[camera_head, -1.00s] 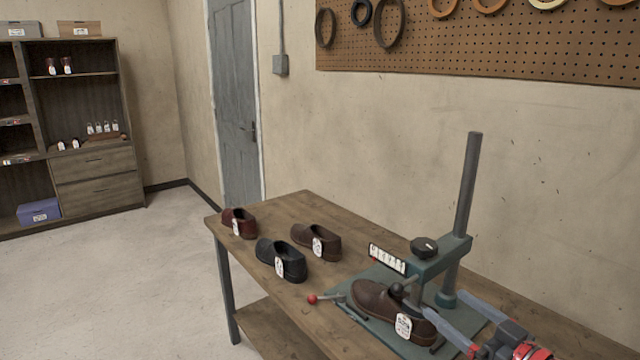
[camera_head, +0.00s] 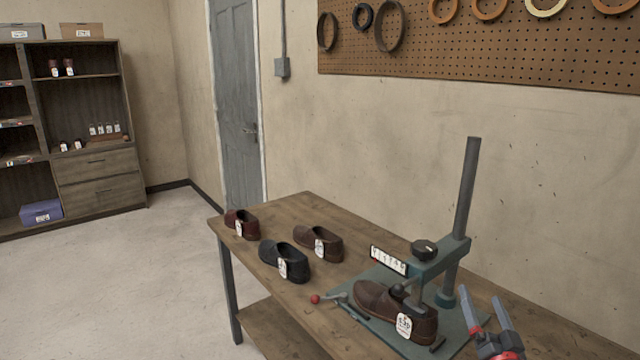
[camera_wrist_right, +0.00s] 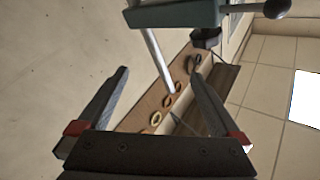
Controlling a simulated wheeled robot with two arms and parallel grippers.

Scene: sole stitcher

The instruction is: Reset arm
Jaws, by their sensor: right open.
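My right gripper (camera_head: 481,302) is open and empty at the lower right of the head view, right of the sole stitcher. Its two fingers point up and stand apart; they also show spread in the right wrist view (camera_wrist_right: 158,76). The teal stitcher (camera_head: 452,252) stands on the bench with its post upright. A brown shoe (camera_head: 378,300) with a white tag sits on the stitcher's base under its head. The red-knobbed lever (camera_head: 316,299) lies low at the base's left. My left gripper is not in view.
The wooden bench (camera_head: 305,200) also carries a dark red shoe (camera_head: 246,221), a black shoe (camera_head: 290,262) and a brown shoe (camera_head: 312,240), all tagged. The pegboard (camera_head: 500,45) with rings hangs on the wall behind. A shelf unit (camera_head: 95,165) stands far left.

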